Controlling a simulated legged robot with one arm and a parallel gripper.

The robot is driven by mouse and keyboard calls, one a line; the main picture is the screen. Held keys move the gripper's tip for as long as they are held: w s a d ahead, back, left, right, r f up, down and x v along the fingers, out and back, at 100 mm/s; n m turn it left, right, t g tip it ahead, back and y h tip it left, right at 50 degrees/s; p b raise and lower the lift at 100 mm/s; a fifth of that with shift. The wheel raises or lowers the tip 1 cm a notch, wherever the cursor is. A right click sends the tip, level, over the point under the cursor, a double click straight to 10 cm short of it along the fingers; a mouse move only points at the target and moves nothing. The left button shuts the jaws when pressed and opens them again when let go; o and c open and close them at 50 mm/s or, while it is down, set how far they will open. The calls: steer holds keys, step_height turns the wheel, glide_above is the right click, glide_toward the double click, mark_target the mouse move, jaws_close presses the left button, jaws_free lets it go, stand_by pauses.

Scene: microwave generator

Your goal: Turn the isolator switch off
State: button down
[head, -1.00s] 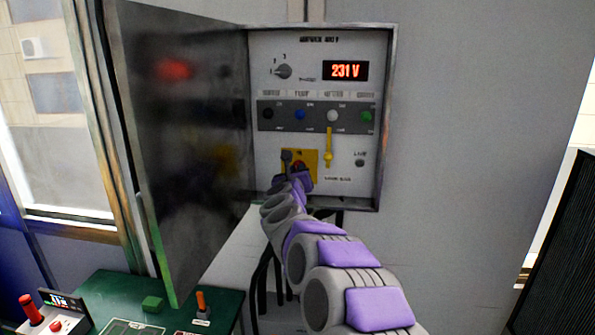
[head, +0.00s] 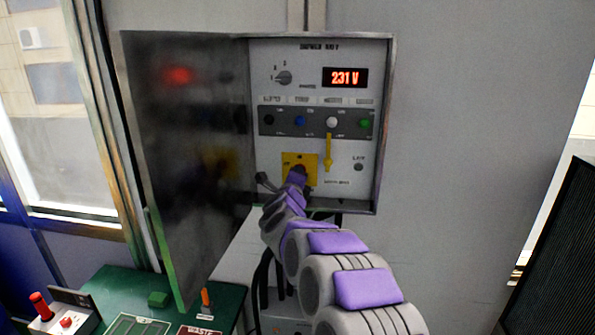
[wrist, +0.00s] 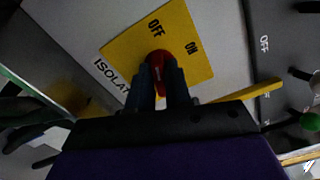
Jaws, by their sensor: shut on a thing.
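The isolator's yellow plate (head: 290,158) is low on the panel inside the open grey cabinet. In the wrist view the plate (wrist: 127,45) shows the words OFF and ON, with ISOLATOR lettering partly covered beside it. The red switch knob (wrist: 159,58) stands at the plate's middle, with a pale mark on its face. My gripper (wrist: 165,82) is shut on the red knob, one dark finger on each side. The knob's mark appears to line up roughly with OFF. In the head view my gripper (head: 297,173) covers the knob and the plate's lower part.
The cabinet door (head: 190,150) stands open to the left of my arm. A yellow lever (head: 328,150) hangs right of the plate, below a row of coloured knobs. A green table (head: 125,290) is at lower left.

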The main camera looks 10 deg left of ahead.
steer(key=shift+a+f+n+p, duration=0.15)
steer(key=shift+n+p, duration=1.05)
steer(key=shift+n, duration=0.8)
steer(key=shift+f, duration=0.1)
steer(key=c, duration=1.4)
jaws_free()
steer(key=shift+o, duration=1.3)
steer(key=shift+a, duration=0.25)
steer(key=shift+s+d, duration=0.1)
